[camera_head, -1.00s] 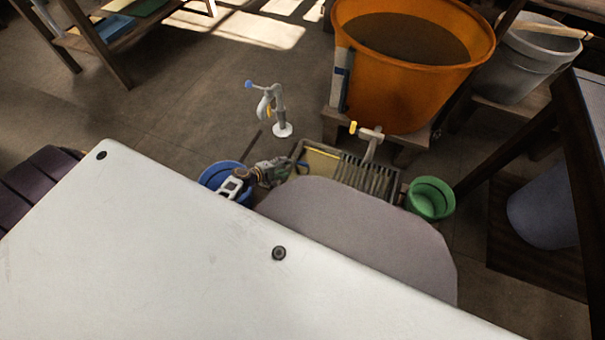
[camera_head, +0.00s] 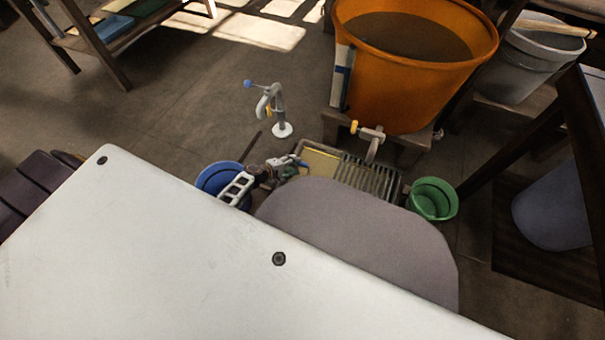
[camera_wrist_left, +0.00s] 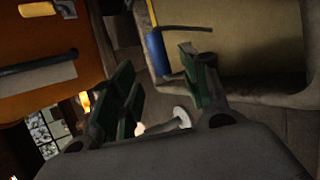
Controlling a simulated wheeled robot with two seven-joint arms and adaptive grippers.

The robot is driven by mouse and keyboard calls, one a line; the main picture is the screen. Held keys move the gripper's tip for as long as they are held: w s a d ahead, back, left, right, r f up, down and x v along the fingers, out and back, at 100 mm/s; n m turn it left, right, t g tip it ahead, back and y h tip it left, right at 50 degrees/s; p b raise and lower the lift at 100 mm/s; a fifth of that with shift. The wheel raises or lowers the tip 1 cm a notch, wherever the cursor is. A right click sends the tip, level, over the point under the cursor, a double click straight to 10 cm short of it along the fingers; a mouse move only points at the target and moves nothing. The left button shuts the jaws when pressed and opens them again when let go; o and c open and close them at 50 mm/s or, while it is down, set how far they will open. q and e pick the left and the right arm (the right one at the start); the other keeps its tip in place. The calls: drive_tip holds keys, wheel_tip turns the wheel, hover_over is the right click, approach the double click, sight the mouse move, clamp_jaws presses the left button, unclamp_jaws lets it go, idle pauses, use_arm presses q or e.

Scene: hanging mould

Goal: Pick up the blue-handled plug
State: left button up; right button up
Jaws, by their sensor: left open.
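The blue-handled plug (camera_wrist_left: 156,55) shows in the left wrist view as a blue cylinder with a thin dark rod, at the rim of the tray (camera_wrist_left: 230,92). In the head view a small blue part of it (camera_head: 302,163) shows at the left end of the slatted tray (camera_head: 385,193). In the head view my left gripper (camera_head: 290,164) is small and partly merges with the tray's edge. My right gripper is not in view.
An orange tub (camera_head: 390,90) with a yellow-handled tap (camera_head: 368,131) stands behind the tray. A blue bucket (camera_head: 208,178) is left of the tray and a green bucket (camera_head: 432,199) right. A grey stand with a blue knob (camera_head: 278,105) stands behind left.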

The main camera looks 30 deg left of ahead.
sight(299, 164)
use_arm(q)
drive_tip(key=shift+w+d, duration=0.1)
drive_tip(key=shift+b+x, duration=1)
drive_tip(key=shift+x, duration=0.5)
drive_tip(key=shift+b+x, duration=0.5)
drive_tip(key=shift+x, duration=0.45)
drive_tip(key=shift+d+f, duration=0.15)
drive_tip(key=shift+c, duration=0.9)
clamp_jaws()
